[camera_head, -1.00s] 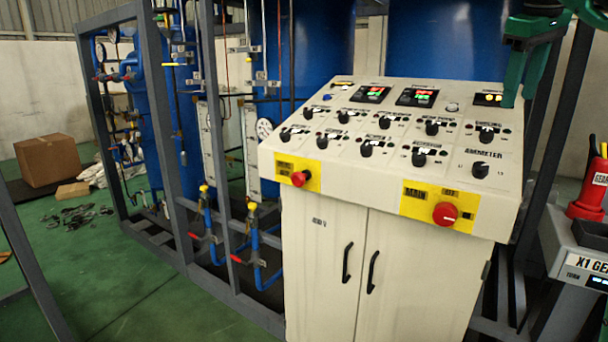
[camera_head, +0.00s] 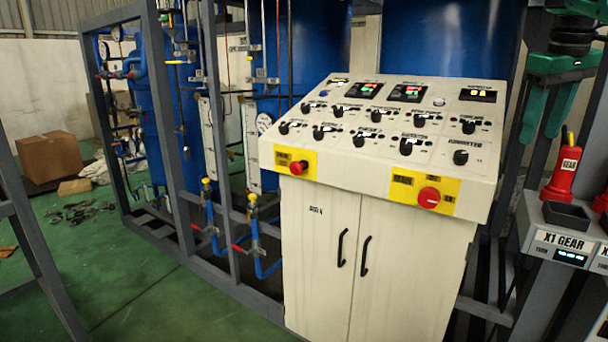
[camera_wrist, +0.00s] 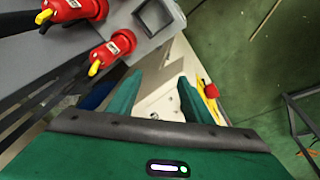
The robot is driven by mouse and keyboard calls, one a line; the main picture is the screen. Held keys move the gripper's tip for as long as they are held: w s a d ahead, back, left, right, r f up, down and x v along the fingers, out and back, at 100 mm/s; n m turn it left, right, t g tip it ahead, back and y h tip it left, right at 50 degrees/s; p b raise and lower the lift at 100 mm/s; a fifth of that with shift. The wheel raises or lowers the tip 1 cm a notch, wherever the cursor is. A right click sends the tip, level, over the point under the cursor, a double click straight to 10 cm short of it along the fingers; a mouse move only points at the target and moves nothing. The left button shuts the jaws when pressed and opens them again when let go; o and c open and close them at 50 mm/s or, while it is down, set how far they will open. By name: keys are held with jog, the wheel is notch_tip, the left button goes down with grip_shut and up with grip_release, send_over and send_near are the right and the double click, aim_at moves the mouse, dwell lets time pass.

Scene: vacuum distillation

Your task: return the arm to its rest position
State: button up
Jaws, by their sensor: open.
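My gripper (camera_head: 556,100) is green and shows at the upper right of the head view. Its two fingers point down and stand apart with nothing between them. It is right of the control panel (camera_head: 352,172), apart from it and above the red gear bottle. In the wrist view my gripper (camera_wrist: 158,92) also shows its two fingers spread and empty, with part of the pale panel beyond them.
A red bottle marked GEAR (camera_head: 563,172) stands on the grey X1 GEAR station (camera_head: 560,240) at the right. Blue tanks (camera_head: 440,45) and a steel frame (camera_head: 165,120) stand behind the panel. A cardboard box (camera_head: 48,157) lies at the left. Green floor (camera_head: 150,300) is clear in front.

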jog(key=s+a+f+m+g, duration=0.1)
jog(key=s+a+f+m, duration=0.1)
jog(key=s+f, duration=0.8)
jog(key=s+a+f+m+y, duration=0.1)
jog(key=s+a+f+m, duration=0.2)
jog(key=s+f, duration=0.7)
jog(key=s+a+f+m+g, duration=0.1)
jog(key=s+a+f+m, duration=0.1)
jog(key=s+f, duration=0.7)
notch_tip(320, 180, down, 3)
jog(key=shift+s+a+r+m+g+y, duration=0.1)
jog(key=shift+s+a+m+g+y, duration=0.2)
jog(key=shift+m, duration=0.6)
